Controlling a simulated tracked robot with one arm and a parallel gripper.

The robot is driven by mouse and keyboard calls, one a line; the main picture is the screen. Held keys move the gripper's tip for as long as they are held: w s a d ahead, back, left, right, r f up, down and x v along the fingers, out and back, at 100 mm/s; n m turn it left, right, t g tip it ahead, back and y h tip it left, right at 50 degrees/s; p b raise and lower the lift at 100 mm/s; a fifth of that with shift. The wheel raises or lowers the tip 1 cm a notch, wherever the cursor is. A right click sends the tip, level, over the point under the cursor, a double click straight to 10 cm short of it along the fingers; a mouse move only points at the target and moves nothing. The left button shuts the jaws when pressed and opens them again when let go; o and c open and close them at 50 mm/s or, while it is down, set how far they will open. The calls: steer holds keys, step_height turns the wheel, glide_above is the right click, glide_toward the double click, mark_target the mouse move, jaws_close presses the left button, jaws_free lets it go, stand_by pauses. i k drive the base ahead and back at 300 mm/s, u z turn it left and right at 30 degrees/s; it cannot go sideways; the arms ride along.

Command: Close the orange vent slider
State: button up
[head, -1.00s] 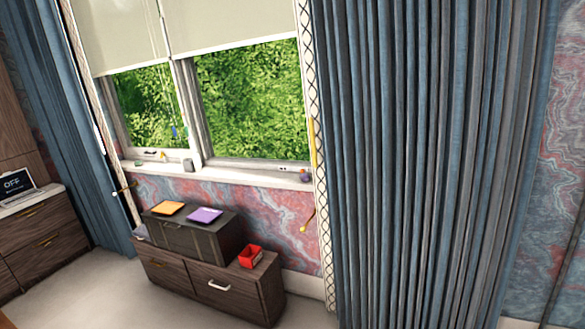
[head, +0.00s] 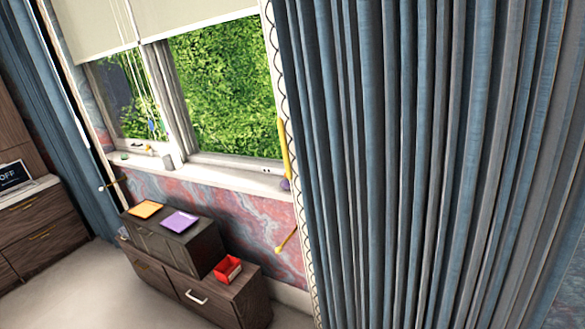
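I cannot pick out an orange vent slider for sure. A yellow-orange upright strip (head: 285,148) shows at the right side of the window, by the edge of the curtain. A very small orange-yellow thing (head: 148,147) is at the left end of the window sill, too small to identify. My gripper is not in view.
A large blue-grey curtain (head: 420,160) fills the right half. A low dark wood cabinet (head: 150,268) stands under the window (head: 225,95), with a dark box (head: 200,250), orange and purple flat items, and a red bin (head: 228,268). Pale floor (head: 75,285) lies open at lower left.

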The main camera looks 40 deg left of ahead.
mark_target(272, 171)
steer(key=z, duration=0.3)
steer(key=i, duration=0.25)
steer(key=u, duration=1.7)
steer(key=i, duration=1.3)
steer(key=u, duration=0.5)
steer(key=i, duration=1.8)
steer(key=z, duration=0.35)
